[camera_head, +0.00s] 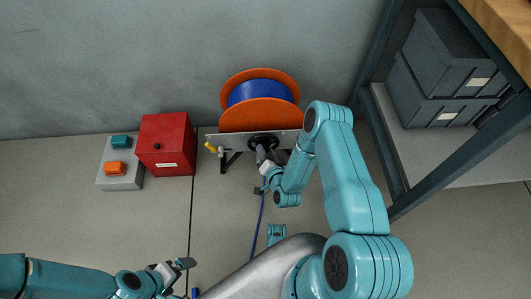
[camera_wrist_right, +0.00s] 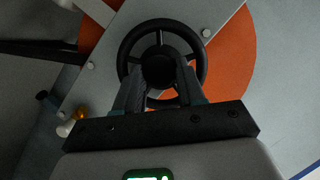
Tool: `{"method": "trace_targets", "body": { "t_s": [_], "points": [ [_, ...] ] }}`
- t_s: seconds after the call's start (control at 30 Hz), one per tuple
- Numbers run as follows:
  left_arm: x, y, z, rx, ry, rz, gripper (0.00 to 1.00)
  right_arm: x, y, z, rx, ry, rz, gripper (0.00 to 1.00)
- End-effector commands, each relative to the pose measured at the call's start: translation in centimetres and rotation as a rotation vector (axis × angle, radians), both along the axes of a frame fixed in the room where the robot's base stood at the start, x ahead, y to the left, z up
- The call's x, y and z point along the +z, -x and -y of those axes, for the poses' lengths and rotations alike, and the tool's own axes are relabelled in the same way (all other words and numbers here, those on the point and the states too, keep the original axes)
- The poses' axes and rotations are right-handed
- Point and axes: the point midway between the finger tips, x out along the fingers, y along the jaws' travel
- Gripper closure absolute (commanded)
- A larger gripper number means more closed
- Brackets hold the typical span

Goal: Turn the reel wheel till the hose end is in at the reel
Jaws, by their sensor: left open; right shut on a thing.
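The hose reel (camera_head: 262,112) has orange flanges with blue hose wound between them and stands against the wall. Its black reel wheel (camera_wrist_right: 203,62) faces me, with a rim, spokes and a hub. My right gripper (camera_wrist_right: 160,85) is shut on the wheel at its hub area; in the head view the right gripper (camera_head: 264,158) partly covers the wheel. The blue hose (camera_head: 258,225) runs from below the reel along the floor towards me. I cannot make out its end. My left gripper (camera_head: 180,275) is open and empty, low at the left, away from the reel.
A red box (camera_head: 167,140) and a grey box with teal and orange parts (camera_head: 121,180) stand left of the reel. A yellow-handled valve (camera_head: 211,147) is at the reel's left. A shelf frame (camera_head: 385,130) with grey crates (camera_head: 440,80) stands right. Floor at left front is clear.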

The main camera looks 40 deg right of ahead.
Motion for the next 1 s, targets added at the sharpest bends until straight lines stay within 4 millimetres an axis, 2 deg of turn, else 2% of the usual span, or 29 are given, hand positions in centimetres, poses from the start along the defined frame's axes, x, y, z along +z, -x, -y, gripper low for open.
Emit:
{"method": "trace_targets", "body": {
  "t_s": [0.27,0.73,0.77,0.8,0.83,1.0],
  "points": [
    [-0.24,-0.06,-0.05,0.003,0.000,0.001,0.00,-0.18,0.13,-0.02,0.000,-0.065,0.035,0.91],
    [-0.25,-0.06,-0.05,0.003,0.000,0.001,0.00,-0.15,0.11,-0.02,0.000,-0.073,0.041,0.91],
    [-0.25,-0.06,-0.05,0.003,0.000,0.001,0.00,-0.15,0.11,-0.02,0.000,-0.073,0.041,0.55],
    [-0.26,-0.06,-0.05,0.003,0.000,0.001,0.00,-0.14,0.11,-0.01,0.000,-0.073,0.041,0.42],
    [-0.26,-0.06,-0.05,0.003,0.000,0.001,0.00,-0.15,0.10,-0.01,0.000,-0.073,0.042,0.36],
    [-0.26,-0.05,-0.05,0.003,0.000,0.001,0.00,-0.10,0.06,0.02,0.000,-0.071,0.042,0.36]
  ]
}}
